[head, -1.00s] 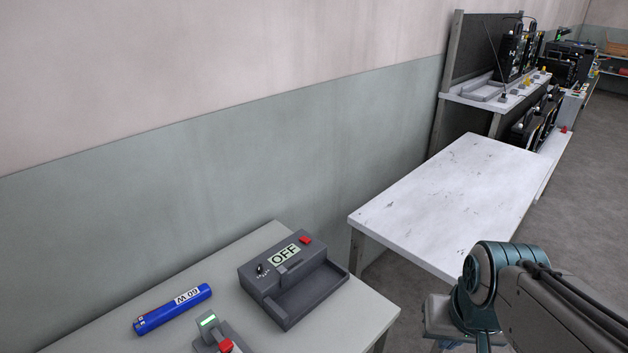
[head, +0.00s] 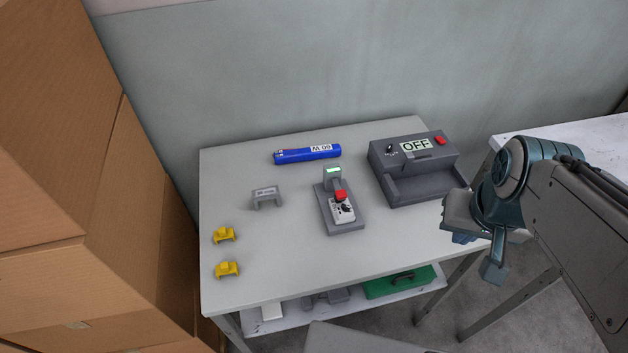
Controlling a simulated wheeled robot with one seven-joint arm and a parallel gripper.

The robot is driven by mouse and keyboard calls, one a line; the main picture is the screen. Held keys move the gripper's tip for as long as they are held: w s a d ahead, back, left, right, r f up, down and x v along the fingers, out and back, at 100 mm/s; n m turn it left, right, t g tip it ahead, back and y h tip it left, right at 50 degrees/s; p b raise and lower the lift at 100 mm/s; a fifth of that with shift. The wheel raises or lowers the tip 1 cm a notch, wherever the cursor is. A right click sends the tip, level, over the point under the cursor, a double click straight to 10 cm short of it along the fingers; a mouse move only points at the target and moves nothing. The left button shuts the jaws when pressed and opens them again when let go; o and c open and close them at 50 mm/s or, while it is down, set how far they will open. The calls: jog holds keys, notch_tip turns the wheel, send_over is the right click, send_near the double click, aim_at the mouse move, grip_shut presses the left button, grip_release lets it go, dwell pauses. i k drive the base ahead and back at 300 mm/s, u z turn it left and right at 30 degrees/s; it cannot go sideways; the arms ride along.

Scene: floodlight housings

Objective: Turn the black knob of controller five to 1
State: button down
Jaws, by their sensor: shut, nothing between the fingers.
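A small white controller (head: 341,214) with a red button and a black knob (head: 346,208) sits in a grey stand (head: 345,229) with a lit green display, mid-table. Its number and the knob's setting are too small to read. A larger grey box (head: 405,165) at the back right has an "OFF" display, a red button and another black knob (head: 389,148). My gripper (head: 492,272) hangs off the table's right front edge, pointing down, shut and empty, partly hidden by my wrist. It is apart from both knobs.
On the grey table (head: 270,250) lie a blue "60 W" cylinder (head: 307,154), a grey bracket (head: 266,196) and two yellow clips (head: 226,269). A green case (head: 400,284) is on the lower shelf. Cardboard boxes (head: 50,290) stand close at left; a white table (head: 580,132) stands at right.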

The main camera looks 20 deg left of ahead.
aim_at(340, 217)
jog(key=u, duration=0.4)
jog(key=i, duration=0.25)
jog(key=u, duration=0.55)
jog(key=k, duration=1.05)
jog(key=z, duration=0.8)
jog(key=i, duration=1.05)
jog(key=u, duration=0.35)
